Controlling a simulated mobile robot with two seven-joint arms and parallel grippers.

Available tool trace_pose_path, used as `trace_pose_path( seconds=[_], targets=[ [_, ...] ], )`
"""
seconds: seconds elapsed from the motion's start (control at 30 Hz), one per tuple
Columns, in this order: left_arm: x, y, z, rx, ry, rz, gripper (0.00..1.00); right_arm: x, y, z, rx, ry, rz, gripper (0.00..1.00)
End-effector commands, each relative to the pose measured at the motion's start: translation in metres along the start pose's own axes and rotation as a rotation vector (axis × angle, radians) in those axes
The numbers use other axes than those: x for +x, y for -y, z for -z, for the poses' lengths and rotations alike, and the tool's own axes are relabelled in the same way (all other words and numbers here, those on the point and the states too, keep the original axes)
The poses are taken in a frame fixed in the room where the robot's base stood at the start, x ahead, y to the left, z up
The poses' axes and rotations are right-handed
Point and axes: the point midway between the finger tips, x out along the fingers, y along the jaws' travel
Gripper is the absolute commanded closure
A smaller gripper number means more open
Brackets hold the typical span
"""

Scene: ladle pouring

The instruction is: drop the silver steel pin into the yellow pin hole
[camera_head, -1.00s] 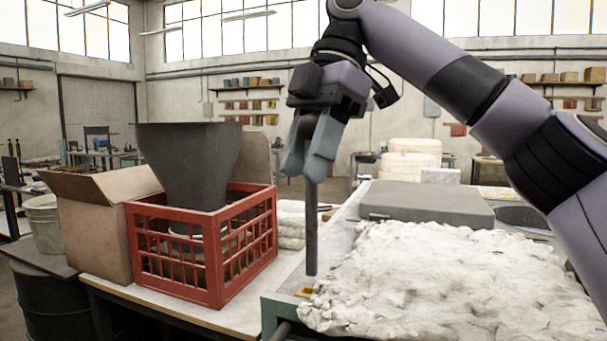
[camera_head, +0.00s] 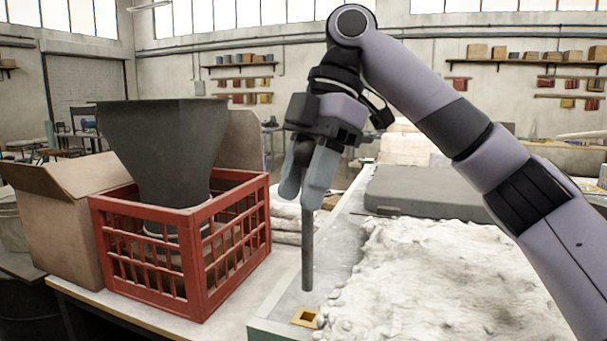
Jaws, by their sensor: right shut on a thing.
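My right gripper (camera_head: 308,188) is shut on the upper end of the silver steel pin (camera_head: 307,248). The pin hangs nearly upright below the fingers. The yellow pin hole (camera_head: 306,317) is a small yellow-rimmed square opening near the front left corner of the pale flask or bench top. In the picture the pin's lower tip shows just above and behind the hole, apart from it. The exact gap in depth is hard to tell. My left gripper is not in view.
A red crate (camera_head: 205,262) holding a dark hopper (camera_head: 162,150) stands left of the pin, with an open cardboard box (camera_head: 60,225) beside it. Lumpy white sand (camera_head: 440,280) lies right of the hole. A grey slab (camera_head: 435,190) is behind it.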

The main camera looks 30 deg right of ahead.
Motion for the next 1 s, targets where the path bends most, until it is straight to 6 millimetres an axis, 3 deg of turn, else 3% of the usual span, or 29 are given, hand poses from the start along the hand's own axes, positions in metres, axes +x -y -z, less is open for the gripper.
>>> trace_pose_path(
  seconds=[1.0],
  targets=[
    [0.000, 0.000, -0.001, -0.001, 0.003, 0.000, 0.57, 0.056, 0.000, -0.024, 0.001, -0.001, -0.002, 0.94]
  ],
)
